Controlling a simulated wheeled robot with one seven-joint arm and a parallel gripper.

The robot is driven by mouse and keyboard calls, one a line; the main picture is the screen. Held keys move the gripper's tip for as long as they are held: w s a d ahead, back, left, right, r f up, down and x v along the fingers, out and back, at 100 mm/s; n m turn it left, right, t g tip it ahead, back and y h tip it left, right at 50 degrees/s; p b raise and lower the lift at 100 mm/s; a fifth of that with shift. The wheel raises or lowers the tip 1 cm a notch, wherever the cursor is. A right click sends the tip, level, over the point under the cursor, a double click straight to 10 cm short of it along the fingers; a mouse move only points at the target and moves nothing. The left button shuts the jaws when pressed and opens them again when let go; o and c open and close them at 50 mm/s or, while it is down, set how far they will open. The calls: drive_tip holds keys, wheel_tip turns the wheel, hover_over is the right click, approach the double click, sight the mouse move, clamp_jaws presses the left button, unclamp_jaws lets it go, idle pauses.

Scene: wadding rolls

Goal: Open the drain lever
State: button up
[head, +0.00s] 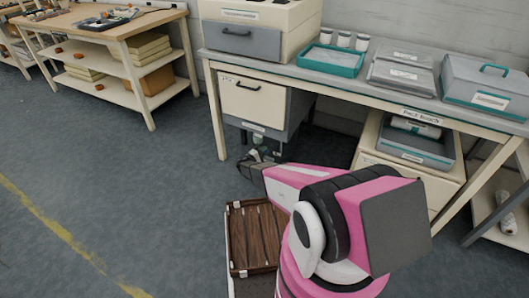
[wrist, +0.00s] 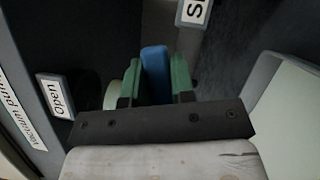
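A blue lever (wrist: 156,72) stands between the two green fingers of my gripper (wrist: 156,80) in the wrist view. It fills the gap between them, and the fingers look closed on its sides. Its far end and pivot are hidden. A small tag reading "open" (wrist: 56,96) is left of the fingers. In the head view my gripper (head: 257,155) is low, just under the grey-and-cream cabinet (head: 254,100) below the bench. The lever cannot be made out there.
The pack bench (head: 400,100) stands over the cabinet, carrying trays and boxes. A brown wooden crate (head: 254,237) is on the floor beside my arm. Another labelled plate (wrist: 195,12) shows at the top of the wrist view. The floor at left is clear.

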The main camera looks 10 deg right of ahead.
clamp_jaws()
drive_tip(key=shift+w+a+r+n+t, duration=0.2)
drive_tip(key=shift+r+n+t, duration=0.25)
drive_tip(key=shift+n, duration=0.45)
drive_tip(key=shift+w+a+r+n+t, duration=0.1)
drive_tip(key=shift+a+r+n+t, duration=0.25)
drive_tip(key=shift+n, duration=0.55)
drive_tip(key=shift+w+a+r+n+t, duration=0.15)
drive_tip(key=shift+r+n+t, duration=0.35)
drive_tip(key=shift+n, duration=0.4)
drive_tip(key=o, duration=0.6)
unclamp_jaws()
drive_tip(key=shift+h, duration=0.3)
